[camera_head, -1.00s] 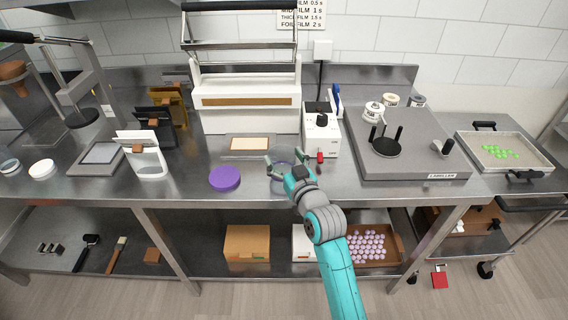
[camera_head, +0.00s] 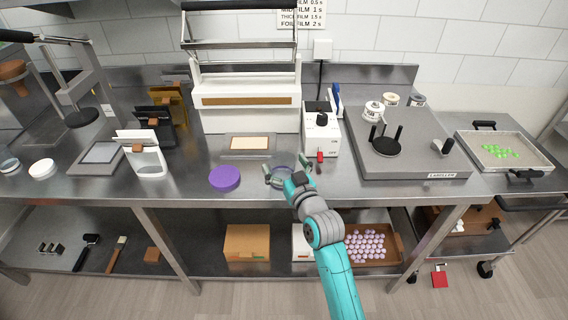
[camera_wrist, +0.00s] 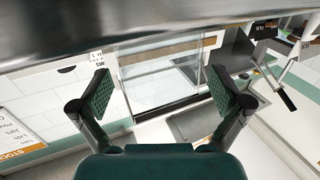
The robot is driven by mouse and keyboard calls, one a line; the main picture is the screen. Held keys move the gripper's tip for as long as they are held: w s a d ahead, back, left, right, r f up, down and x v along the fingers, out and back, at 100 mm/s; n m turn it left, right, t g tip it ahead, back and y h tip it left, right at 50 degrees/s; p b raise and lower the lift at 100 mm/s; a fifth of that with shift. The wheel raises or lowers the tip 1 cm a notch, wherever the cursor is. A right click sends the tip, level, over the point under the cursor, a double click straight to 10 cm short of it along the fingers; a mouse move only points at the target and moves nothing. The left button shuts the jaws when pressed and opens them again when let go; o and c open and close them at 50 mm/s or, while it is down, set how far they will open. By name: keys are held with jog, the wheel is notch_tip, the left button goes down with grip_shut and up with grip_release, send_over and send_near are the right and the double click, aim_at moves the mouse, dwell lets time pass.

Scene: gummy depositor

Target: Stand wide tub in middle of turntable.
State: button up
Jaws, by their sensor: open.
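The turntable looks to be the round black disc (camera_head: 386,147) on top of the grey labeller at the right; nothing stands on it. A round, clear-looking vessel (camera_head: 281,173), perhaps the wide tub, is on the steel bench left of the labeller, partly hidden by my gripper. My gripper (camera_head: 284,168) is open at this vessel, its fingers spread; I cannot tell whether they touch it. The wrist view shows the two green finger pads (camera_wrist: 165,97) wide apart, with no tub clearly visible between them.
A purple disc (camera_head: 224,178) lies on the bench to the left. A white machine with a red-tipped switch (camera_head: 322,130) stands between my gripper and the labeller (camera_head: 425,140). Two black posts rise beside the turntable. A white sealer (camera_head: 248,105) stands behind.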

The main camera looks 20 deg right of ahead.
jog(key=s+d, duration=0.1)
jog(key=s, duration=0.9)
jog(key=shift+s+r, duration=0.15)
jog(key=shift+s, duration=0.2)
jog(key=s+f+g, duration=0.1)
jog(key=s+f, duration=0.3)
jog(key=s, duration=0.3)
jog(key=s+f+m+h, duration=0.1)
jog(key=s+f, duration=0.2)
jog(key=s, duration=0.4)
jog(key=s+f+g, duration=0.1)
jog(key=s+f, duration=0.3)
jog(key=s, duration=0.2)
jog(key=s+a+r+g, duration=0.1)
jog(key=s+r, duration=0.1)
jog(key=s, duration=2)
jog(key=shift+r, duration=0.15)
jog(key=shift+a, duration=0.1)
